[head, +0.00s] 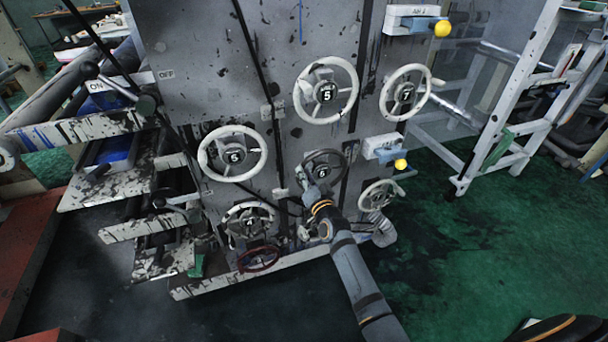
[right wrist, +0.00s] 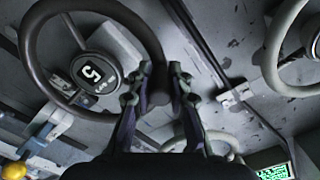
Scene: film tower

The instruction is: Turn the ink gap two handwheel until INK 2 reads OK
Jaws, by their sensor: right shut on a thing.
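A dark handwheel (head: 324,166) with a numbered black hub is mounted low on the grey machine panel. My right gripper (head: 309,187) reaches up to the lower left of its rim. In the right wrist view the dark handwheel (right wrist: 97,70) fills the upper left, its hub label turned over. There my right gripper (right wrist: 160,82) is shut on the wheel's rim, with one finger on each side. I cannot make out any INK 2 reading. A small green-lit display (right wrist: 276,172) shows at the lower right, its text unreadable. My left gripper is out of view.
Pale handwheels surround it: one above (head: 326,90), one to the left (head: 233,153), one at the lower right (head: 380,197). A brown-red wheel (head: 258,260) sits low left. Yellow-knobbed levers (head: 401,164) project to the right. Green floor (head: 470,240) is open at the right.

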